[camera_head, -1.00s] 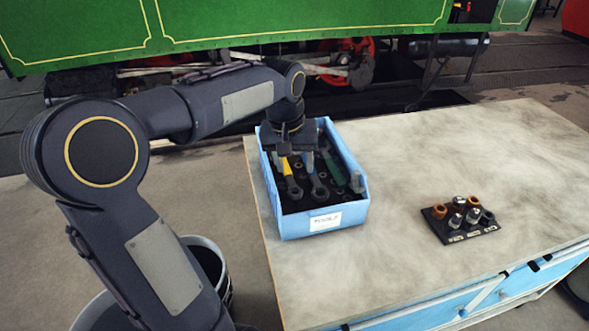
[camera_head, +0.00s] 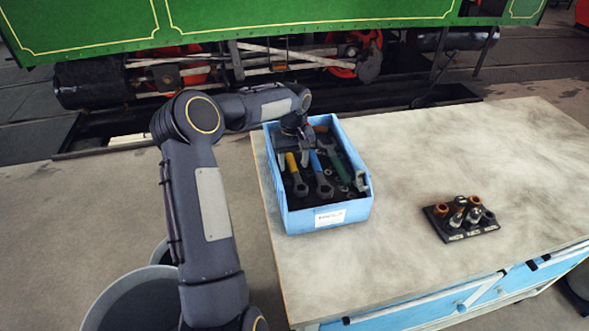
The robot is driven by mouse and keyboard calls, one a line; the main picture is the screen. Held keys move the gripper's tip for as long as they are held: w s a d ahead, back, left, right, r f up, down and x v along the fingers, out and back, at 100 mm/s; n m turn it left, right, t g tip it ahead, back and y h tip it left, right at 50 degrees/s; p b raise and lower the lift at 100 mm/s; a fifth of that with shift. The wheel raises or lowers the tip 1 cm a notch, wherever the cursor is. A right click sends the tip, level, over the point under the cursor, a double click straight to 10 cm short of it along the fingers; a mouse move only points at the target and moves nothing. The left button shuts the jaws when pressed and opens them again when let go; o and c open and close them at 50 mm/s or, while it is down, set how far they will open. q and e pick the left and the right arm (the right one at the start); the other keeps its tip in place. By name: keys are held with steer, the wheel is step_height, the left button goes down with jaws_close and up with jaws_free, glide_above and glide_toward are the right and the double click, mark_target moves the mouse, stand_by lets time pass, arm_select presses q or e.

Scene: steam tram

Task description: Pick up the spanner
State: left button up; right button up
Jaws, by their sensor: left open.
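A blue open bin (camera_head: 329,219) with a paper label on its front stands on the bench and holds several tools. A yellow-handled tool (camera_head: 295,175), a blue-handled tool (camera_head: 320,176) and a green-handled tool (camera_head: 341,167) lie side by side, with metal ring or jaw ends toward the front. They look like spanners; I cannot tell which one the task names. My left gripper (camera_head: 303,150) is open at the far part of the bin, close over the far ends of the yellow and blue handles. It partly hides them, and I cannot tell whether it touches them. My right gripper is out of view.
The worktop (camera_head: 420,150) is mostly bare. A small dark tray of sockets (camera_head: 462,230) sits to the right. Grey buckets (camera_head: 135,300) stand on the floor at lower left. The green tram (camera_head: 250,20) stands behind the bench.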

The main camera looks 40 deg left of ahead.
arm_select(q)
steer(key=shift+f, duration=0.45)
jaws_close()
steer(key=shift+r, duration=0.15)
